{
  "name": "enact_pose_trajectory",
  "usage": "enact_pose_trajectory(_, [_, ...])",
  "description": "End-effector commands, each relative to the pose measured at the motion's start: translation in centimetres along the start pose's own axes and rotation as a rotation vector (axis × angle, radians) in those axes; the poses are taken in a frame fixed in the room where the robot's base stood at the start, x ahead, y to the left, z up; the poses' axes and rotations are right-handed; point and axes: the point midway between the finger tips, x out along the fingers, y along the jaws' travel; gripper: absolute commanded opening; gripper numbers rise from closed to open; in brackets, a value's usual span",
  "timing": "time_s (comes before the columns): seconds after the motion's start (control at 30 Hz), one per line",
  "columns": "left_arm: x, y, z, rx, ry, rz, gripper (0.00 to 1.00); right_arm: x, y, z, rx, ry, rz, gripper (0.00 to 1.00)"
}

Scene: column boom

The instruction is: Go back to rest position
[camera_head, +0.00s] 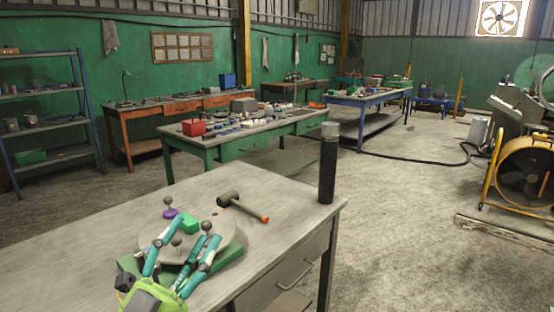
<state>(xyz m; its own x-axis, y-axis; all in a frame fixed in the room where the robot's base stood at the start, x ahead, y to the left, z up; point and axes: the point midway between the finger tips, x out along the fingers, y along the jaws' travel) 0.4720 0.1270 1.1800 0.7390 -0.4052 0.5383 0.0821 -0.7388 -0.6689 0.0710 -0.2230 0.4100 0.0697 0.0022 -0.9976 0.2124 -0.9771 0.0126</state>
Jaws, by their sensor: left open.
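My left gripper (196,232), with teal fingers and a bright green body, comes in at the lower left. It is open, with its fingers spread over a round grey disc (228,240) on the near table (90,232). The disc carries a green block (190,223), a purple-based knob (169,212) and other grey ball-topped knobs. Some of these are partly hidden behind the fingers. I see nothing clearly held between the fingers, and I cannot tell whether they touch the disc. My right gripper is not in view.
A tall black cylinder (328,170) stands at the table's far right corner. The table's left part is bare. Cluttered workbenches (230,145) and a blue shelf (50,95) stand beyond. A yellow-framed fan (525,172) is at right.

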Motion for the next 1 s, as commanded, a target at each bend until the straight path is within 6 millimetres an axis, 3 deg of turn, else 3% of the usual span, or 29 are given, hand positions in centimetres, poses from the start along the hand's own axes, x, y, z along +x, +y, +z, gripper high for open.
enact_pose_trajectory(0.03, [-1.5, 0.4, 3.2, -0.079, -0.160, -0.032, 0.60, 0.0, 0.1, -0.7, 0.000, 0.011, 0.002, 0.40])
enact_pose_trajectory(0.1, [-4.4, 1.4, 7.6, -0.174, -0.392, -0.057, 0.60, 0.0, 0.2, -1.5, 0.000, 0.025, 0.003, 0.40])
enact_pose_trajectory(0.2, [-9.7, 4.0, 12.5, -0.289, -0.701, -0.047, 0.60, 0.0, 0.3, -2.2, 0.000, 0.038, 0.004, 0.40])
enact_pose_trajectory(0.33, [-17.7, 8.6, 16.0, -0.419, -1.064, 0.027, 0.60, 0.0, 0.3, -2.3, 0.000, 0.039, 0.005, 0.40])
enact_pose_trajectory(0.5, [-27.2, 13.9, 16.0, -0.548, -1.424, 0.172, 0.60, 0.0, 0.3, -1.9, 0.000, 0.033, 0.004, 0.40])
enact_pose_trajectory(0.7, [-35.0, 17.9, 13.0, -0.657, -1.701, 0.347, 0.60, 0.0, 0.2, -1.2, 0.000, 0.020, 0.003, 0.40])
enact_pose_trajectory(0.87, [-40.0, 20.0, 9.6, -0.735, -1.872, 0.495, 0.60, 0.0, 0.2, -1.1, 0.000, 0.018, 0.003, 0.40])
enact_pose_trajectory(1.0, [-41.3, 22.9, 12.6, -0.725, -1.880, 0.499, 0.60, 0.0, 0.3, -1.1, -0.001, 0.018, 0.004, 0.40])
